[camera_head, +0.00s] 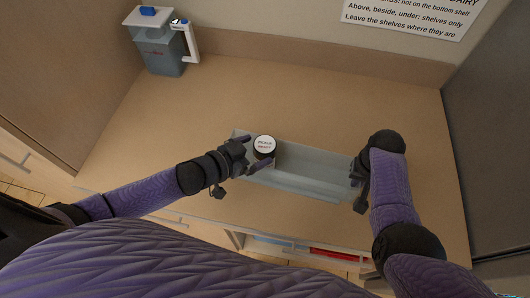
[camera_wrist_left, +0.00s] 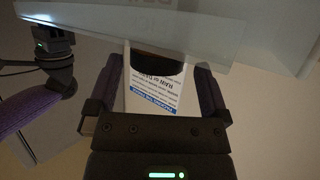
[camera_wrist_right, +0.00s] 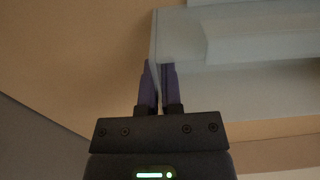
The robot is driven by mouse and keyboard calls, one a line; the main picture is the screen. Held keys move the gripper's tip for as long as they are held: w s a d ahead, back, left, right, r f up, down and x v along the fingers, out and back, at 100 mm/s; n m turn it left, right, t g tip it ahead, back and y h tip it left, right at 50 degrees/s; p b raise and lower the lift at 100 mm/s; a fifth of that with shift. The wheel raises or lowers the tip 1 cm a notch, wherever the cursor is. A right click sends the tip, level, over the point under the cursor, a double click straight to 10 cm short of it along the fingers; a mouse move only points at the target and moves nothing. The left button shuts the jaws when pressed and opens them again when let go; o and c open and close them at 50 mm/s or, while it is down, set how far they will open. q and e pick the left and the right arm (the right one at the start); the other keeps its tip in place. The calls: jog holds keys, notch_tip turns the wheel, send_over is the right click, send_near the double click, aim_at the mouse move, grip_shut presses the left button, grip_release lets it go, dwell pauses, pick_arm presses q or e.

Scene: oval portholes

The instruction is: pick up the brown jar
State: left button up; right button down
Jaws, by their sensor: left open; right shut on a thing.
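The brown jar (camera_head: 264,146) shows a round white lid with dark print in the head view, at the left end of a pale grey-blue tray (camera_head: 305,182). In the left wrist view the jar (camera_wrist_left: 155,66) shows a dark brown body and a white printed label, and the tray wall hides part of it. It appears to stand inside the tray. My left gripper (camera_head: 254,157) is open, with one finger on each side of the jar; contact cannot be told. My right gripper (camera_head: 357,173) is shut on the tray's right end wall, also seen in the right wrist view (camera_wrist_right: 160,85).
A grey pitcher-like container (camera_head: 160,48) with a blue-topped lid and white handle stands at the back left. A printed sign (camera_head: 408,14) is on the back wall. Blue and red items (camera_head: 330,256) show below the front edge. The counter (camera_head: 290,90) behind the tray is clear.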

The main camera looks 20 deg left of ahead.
aim_at(265, 147)
pick_arm(q)
jog(key=x, duration=0.4)
jog(key=shift+r, duration=0.15)
jog(key=shift+s, duration=0.1)
grip_shut()
